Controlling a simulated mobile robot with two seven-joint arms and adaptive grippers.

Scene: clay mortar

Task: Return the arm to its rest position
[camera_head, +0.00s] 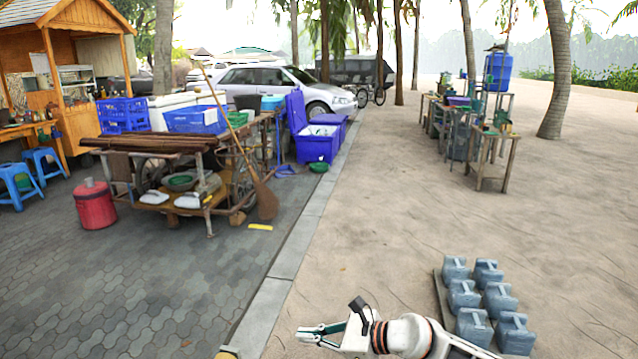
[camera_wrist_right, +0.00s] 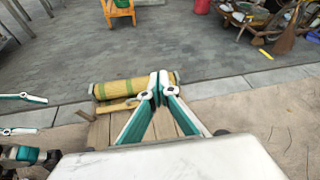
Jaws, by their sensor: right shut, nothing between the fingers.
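My right arm (camera_head: 412,337) reaches in from the bottom right of the head view, low over the sand. Its gripper (camera_head: 305,333) points left there, with nothing in it. In the right wrist view, this gripper's teal fingers (camera_wrist_right: 158,88) meet at their pale tips and hold nothing. Two separate teal-and-white fingers of my left gripper (camera_wrist_right: 22,115) show at the left edge of the wrist view, with a gap and bare ground between them. My left gripper does not show in the head view.
A yellow-green banded cylinder (camera_wrist_right: 136,87) lies on wooden planks (camera_wrist_right: 104,127), beyond the right fingertips in the wrist view. Several grey jugs (camera_head: 462,295) stand right of the arm. A loaded cart (camera_head: 185,160) stands left on the paving.

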